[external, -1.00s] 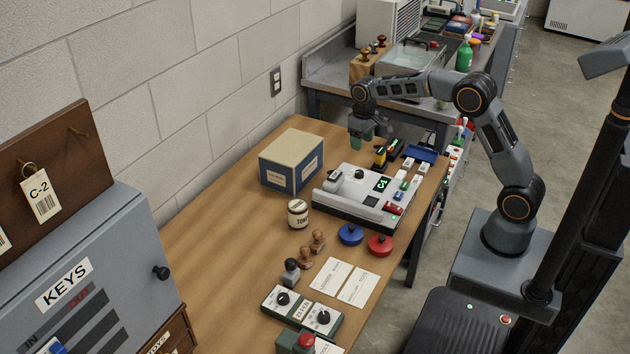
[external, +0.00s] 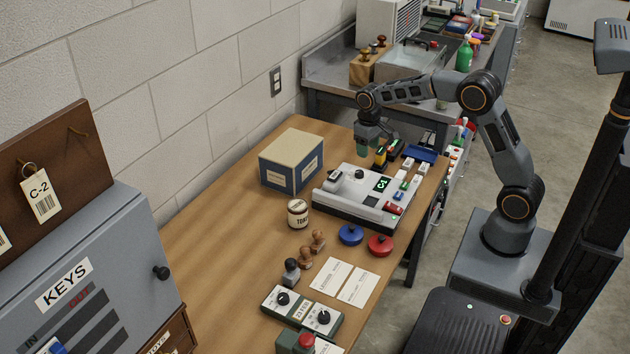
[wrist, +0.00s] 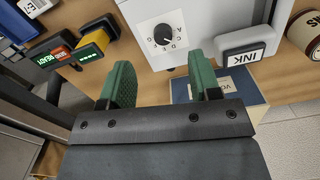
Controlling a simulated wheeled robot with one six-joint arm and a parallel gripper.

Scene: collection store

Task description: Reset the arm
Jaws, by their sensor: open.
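My gripper (external: 369,149) hangs at the end of my bent arm over the far part of the wooden desk, pointing down. In the wrist view my gripper (wrist: 160,88) shows two green fingers spread wide apart with nothing between them. A white and grey machine (external: 352,199) with a dial stands on the desk, nearer the camera than my gripper. In the wrist view the dial plate (wrist: 162,35) appears beyond the fingertips, with an INK block (wrist: 248,45) to its right. A blue and cream box (external: 291,162) stands to the left of my gripper.
A yellow and black device (external: 380,156) stands close to my gripper's right. A blue tray (external: 420,153) lies further right. A jar (external: 298,214), stampers and blue (external: 351,234) and red (external: 380,245) round pads stand nearer the camera.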

